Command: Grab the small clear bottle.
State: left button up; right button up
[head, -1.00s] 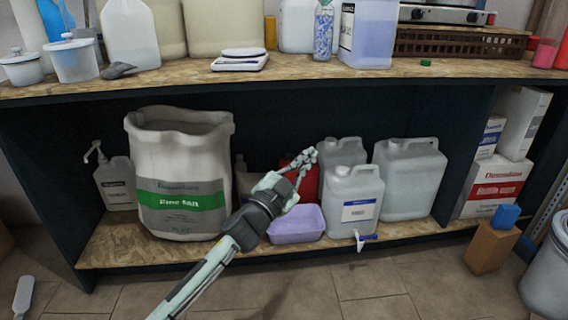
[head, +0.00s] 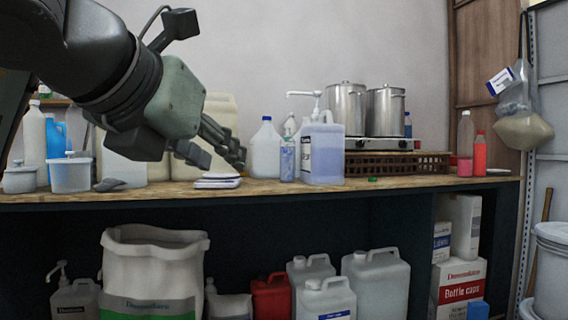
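Two bottles could be the small clear bottle, and I cannot tell which one is meant. My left gripper (head: 221,154) is in the upper left of the head view, in front of the worktop and left of both bottles. Its fingers look apart, with nothing seen between them. My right gripper is not in view.
The blue-tinted jug (head: 325,152) and a pump-top bottle crowd the patterned bottle. A white scale (head: 217,181) lies below my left gripper. A red bottle (head: 479,152) stands beside the pink-liquid bottle.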

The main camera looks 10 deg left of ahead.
aim_at(286, 143)
jog(key=i+l+u, duration=0.45)
jog(key=i+l, duration=0.4)
jog(key=i, duration=0.15)
jog(key=i+l+u, duration=0.35)
jog(key=i+l, duration=0.6)
jog(key=i+l+u, duration=0.15)
jog(key=i+l, duration=0.35)
